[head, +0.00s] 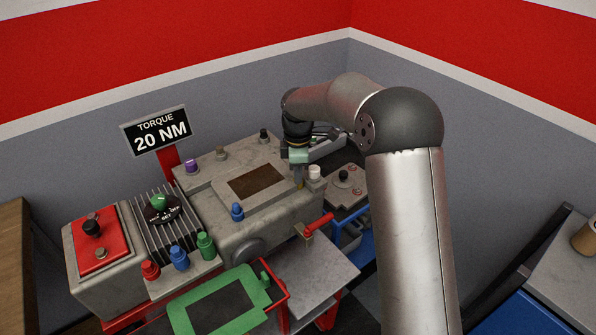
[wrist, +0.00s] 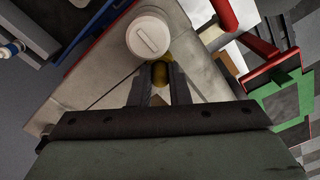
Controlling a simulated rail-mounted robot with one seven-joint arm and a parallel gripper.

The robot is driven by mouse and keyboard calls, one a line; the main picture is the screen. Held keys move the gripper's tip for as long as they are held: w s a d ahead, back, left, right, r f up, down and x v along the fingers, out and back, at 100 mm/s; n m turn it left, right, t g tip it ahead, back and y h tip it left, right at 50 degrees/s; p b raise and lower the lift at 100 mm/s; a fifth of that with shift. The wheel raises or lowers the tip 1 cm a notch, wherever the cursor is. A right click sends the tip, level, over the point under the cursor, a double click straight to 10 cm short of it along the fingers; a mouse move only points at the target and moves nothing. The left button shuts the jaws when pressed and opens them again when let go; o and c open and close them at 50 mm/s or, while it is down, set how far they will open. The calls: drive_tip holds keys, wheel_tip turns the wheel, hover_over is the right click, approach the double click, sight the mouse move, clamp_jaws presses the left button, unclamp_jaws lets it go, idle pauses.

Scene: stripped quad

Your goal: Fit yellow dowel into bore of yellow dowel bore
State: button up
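The yellow dowel (wrist: 160,74) sits between the fingertips of my gripper (wrist: 160,82) in the wrist view, filling the gap, and the fingers look shut on it. In the head view my gripper (head: 298,170) points down at the front right corner of the grey machine block, and the dowel (head: 299,183) shows as a small yellowish strip at the fingertips. A dull yellow patch (wrist: 185,47) shows just beyond the dowel in the wrist view. It may be the yellow bore, but I cannot tell. The dowel's lower end is hidden.
A white slotted cap (wrist: 149,35) stands right beside the fingertips; it also shows in the head view (head: 314,172). A blue knob (head: 237,211) stands left on the grey block (head: 215,235). A red handle (head: 318,224) sticks out at the front. A green frame (head: 185,318) lies lower left.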

drive_tip(key=o, duration=0.4)
drive_tip(key=shift+c, duration=0.2)
wheel_tip(320, 180, up, 12)
drive_tip(key=shift+r+b, duration=0.25)
drive_tip(key=shift+b, duration=0.05)
drive_tip(key=s+d+m, duration=0.5)
drive_tip(key=s+d, duration=0.1)
drive_tip(key=s, duration=0.3)
drive_tip(key=s+d+m, duration=0.5)
drive_tip(key=s, duration=0.3)
drive_tip(key=s+d+f+m, duration=0.3)
drive_tip(key=s+m, duration=0.1)
drive_tip(key=s, duration=0.5)
drive_tip(key=s+d+f+m, duration=0.3)
drive_tip(key=s+f+m, duration=0.1)
drive_tip(key=s, duration=0.4)
drive_tip(key=shift+s+m+t, duration=0.3)
drive_tip(key=shift+s+m, duration=0.05)
drive_tip(key=shift+m, duration=0.05)
